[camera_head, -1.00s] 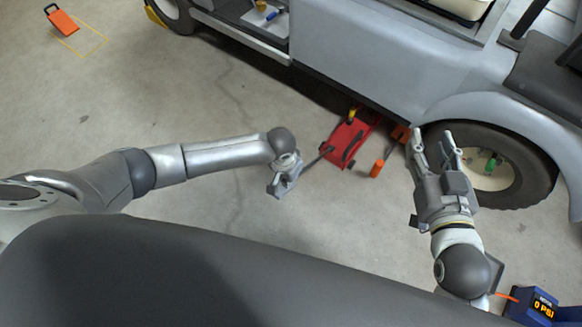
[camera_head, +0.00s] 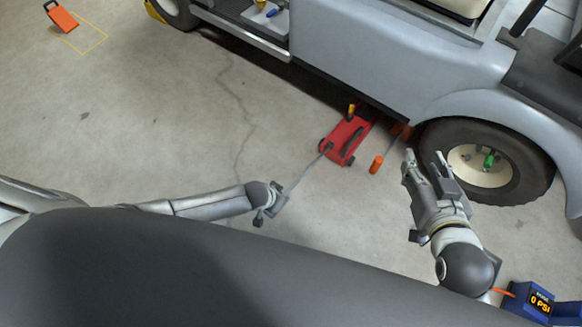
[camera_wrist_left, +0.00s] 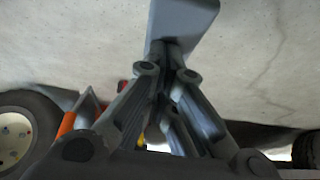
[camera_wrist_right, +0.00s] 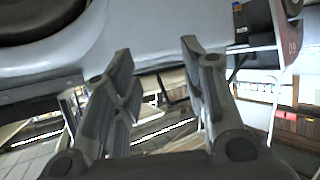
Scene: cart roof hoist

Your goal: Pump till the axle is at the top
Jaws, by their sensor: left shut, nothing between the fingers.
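The red floor jack (camera_head: 344,140) sits on the floor at the cart's lower edge. Its thin grey handle (camera_head: 304,175) slants down-left toward my left gripper (camera_head: 277,198). The left gripper is shut with nothing between its fingers, at the handle's near end; I cannot tell whether it touches it. In the left wrist view its fingertips (camera_wrist_left: 170,55) meet below a blue-grey block. My right gripper (camera_head: 425,160) is open and empty, in front of the cart's wheel (camera_head: 505,172). The axle is hidden under the cart body (camera_head: 370,50).
An orange cylinder (camera_head: 376,164) stands on the floor right of the jack. A blue box reading 0 PSI (camera_head: 533,302) is at lower right. An orange chock (camera_head: 62,17) lies by a yellow outline at upper left. The floor at left is clear.

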